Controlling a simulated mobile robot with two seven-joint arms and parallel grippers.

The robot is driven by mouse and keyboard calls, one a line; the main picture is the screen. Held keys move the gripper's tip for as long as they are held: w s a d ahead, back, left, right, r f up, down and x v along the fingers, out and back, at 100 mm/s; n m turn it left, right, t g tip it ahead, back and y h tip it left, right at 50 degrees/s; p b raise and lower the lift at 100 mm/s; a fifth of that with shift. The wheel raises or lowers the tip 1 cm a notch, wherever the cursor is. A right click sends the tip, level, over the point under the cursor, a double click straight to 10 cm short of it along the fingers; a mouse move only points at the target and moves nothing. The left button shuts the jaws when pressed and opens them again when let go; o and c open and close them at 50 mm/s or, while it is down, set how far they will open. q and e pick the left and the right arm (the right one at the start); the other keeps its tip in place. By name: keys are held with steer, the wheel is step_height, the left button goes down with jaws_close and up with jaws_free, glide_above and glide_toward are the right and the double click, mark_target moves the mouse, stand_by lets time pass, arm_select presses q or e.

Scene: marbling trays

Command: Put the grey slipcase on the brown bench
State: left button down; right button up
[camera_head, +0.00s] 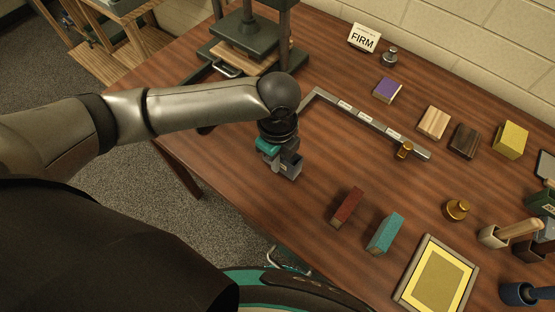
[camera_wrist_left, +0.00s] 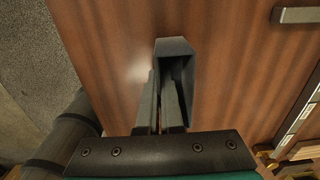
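The grey slipcase (camera_head: 293,168) is a small dark-grey open box at my left gripper (camera_head: 282,158), over the left part of the brown bench (camera_head: 240,200). In the left wrist view the slipcase (camera_wrist_left: 180,46) has its dark mouth toward the camera. My left gripper's fingers (camera_wrist_left: 162,85) are close together at its left wall, one seemingly inside the mouth and one outside, so it looks shut on that wall. I cannot tell whether the slipcase touches the bench top. My right gripper is not in view.
A grey angled rail (camera_head: 365,118) lies right of the gripper. A dark press (camera_head: 245,45) stands behind. Red (camera_head: 347,206) and teal (camera_head: 385,232) blocks lie in front, with a yellow-panelled tray (camera_head: 408,290) beyond them to the right. Bare wood surrounds the slipcase.

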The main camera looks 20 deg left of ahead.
arm_select(q)
steer(key=shift+f, duration=0.1)
steer(key=c, duration=1.1)
jaws_free()
step_height(320, 180, up, 12)
steer(key=p, duration=0.2)
steer(key=shift+r+p, duration=0.2)
steer(key=shift+p, duration=0.2)
